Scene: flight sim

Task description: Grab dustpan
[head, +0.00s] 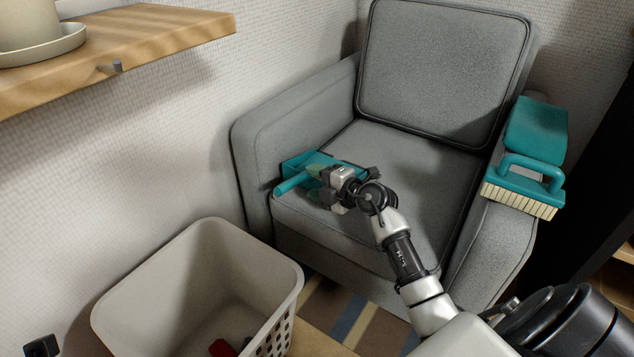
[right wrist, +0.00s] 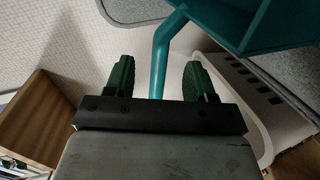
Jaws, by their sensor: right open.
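The teal dustpan (head: 308,163) lies on the left part of the grey armchair's seat, with its handle (head: 294,183) pointing to the front left. My right gripper (head: 316,187) is at the dustpan, partly covering it in the head view. In the right wrist view, the open right gripper (right wrist: 160,82) has one green finger on each side of the teal handle (right wrist: 160,62), with gaps between. The dustpan's body (right wrist: 232,22) shows at the upper right there. My left gripper is not in view.
The grey armchair (head: 440,190) has a teal brush (head: 525,175) on its right armrest. A white laundry basket (head: 180,270) with something red inside stands at the front left. A wooden shelf (head: 150,35) with a pot and saucer juts from the left wall.

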